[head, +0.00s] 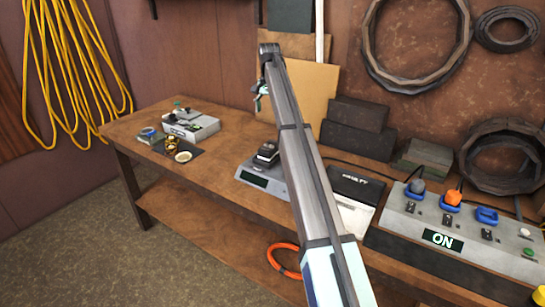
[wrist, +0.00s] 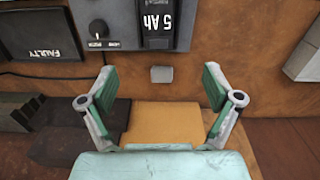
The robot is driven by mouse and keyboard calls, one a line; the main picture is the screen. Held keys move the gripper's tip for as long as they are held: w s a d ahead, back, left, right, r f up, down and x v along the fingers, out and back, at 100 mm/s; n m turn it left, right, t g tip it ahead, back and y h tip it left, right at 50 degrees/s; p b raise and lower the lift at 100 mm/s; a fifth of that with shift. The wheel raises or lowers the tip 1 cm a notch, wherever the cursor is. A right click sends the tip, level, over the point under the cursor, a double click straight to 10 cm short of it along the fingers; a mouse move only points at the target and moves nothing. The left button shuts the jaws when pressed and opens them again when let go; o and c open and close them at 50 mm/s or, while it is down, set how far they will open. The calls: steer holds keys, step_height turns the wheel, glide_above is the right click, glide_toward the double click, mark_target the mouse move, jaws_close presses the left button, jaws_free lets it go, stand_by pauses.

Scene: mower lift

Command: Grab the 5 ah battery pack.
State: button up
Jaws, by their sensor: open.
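The black 5 Ah battery pack (head: 267,151) sits on a grey device (head: 259,178) with a dark display, on the wooden bench. In the wrist view the pack (wrist: 158,18) is at the top edge, its "5 Ah" label upside down and its far part cut off. The grey device (wrist: 118,14) also shows there, with a knob. My gripper (wrist: 158,76) is open and empty, its teal-padded fingers wide apart. The pack lies beyond the fingertips, not between them. In the head view my gripper (head: 262,92) is mostly hidden behind my arm.
A box marked "FAULTY" (head: 355,186) stands right of the device. Dark blocks (head: 357,128) and a tan board (head: 310,92) stand at the back. Clear bench (head: 220,165) lies left of the device.

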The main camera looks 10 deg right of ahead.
mark_target(270, 145)
step_height(270, 145, down, 12)
steer(key=shift+s+a+r+p, duration=0.1)
steer(key=shift+r+p, duration=0.15)
steer(key=shift+p, duration=1)
steer(key=shift+s+f+p, duration=0.15)
steer(key=shift+f+p, duration=0.35)
steer(key=shift+f, duration=0.85)
steer(key=shift+s+f+p, duration=0.15)
steer(key=shift+f+p, duration=0.3)
steer(key=shift+f, duration=0.9)
steer(key=c, duration=1.7)
